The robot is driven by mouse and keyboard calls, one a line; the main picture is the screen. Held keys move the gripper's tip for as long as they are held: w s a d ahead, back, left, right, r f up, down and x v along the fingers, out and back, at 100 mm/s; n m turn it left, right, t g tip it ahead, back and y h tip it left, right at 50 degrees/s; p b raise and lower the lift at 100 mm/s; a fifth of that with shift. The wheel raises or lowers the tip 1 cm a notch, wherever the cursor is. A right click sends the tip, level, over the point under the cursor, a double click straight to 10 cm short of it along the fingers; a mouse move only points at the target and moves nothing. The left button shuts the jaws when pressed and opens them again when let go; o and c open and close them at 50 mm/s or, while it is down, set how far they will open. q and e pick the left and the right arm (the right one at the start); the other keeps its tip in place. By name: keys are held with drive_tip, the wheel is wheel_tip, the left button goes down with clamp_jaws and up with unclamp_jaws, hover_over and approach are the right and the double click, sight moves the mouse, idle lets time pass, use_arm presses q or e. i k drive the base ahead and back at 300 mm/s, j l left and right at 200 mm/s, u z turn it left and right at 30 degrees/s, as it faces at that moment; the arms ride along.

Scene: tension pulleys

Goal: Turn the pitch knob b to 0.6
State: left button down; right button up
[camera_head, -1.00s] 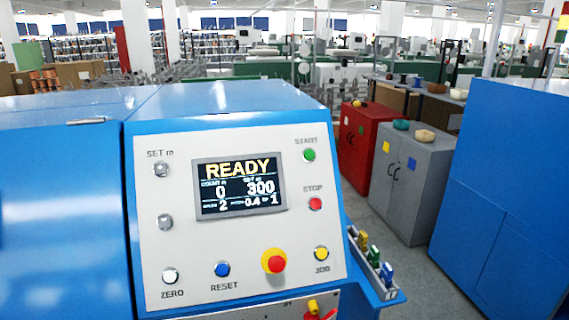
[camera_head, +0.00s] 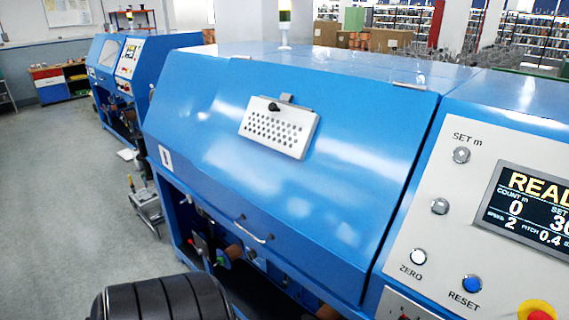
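The control panel (camera_head: 432,240) of a blue machine stands at the right edge of the head view. Its display (camera_head: 530,210) is cut off by the frame edge and reads a pitch of 0.4. Two small silver round controls sit left of the display, the upper one (camera_head: 461,155) under the "SET m" label and the lower one (camera_head: 440,206) unlabelled. No control in view is marked as pitch knob b, so I cannot tell which it is. Neither of my grippers is in view.
The machine's closed blue cover (camera_head: 340,150) has a perforated plate (camera_head: 279,128) and a handle (camera_head: 256,232). ZERO (camera_head: 419,257) and RESET (camera_head: 472,284) buttons sit low on the panel. Another blue machine (camera_head: 125,60) stands at the back left. Grey floor (camera_head: 60,200) is open at left.

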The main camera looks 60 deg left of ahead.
sight(251, 255)
drive_tip(key=u, duration=0.4)
drive_tip(key=j+u, duration=0.1)
drive_tip(key=u, duration=0.7)
drive_tip(key=j+u, duration=0.15)
drive_tip(key=u, duration=0.7)
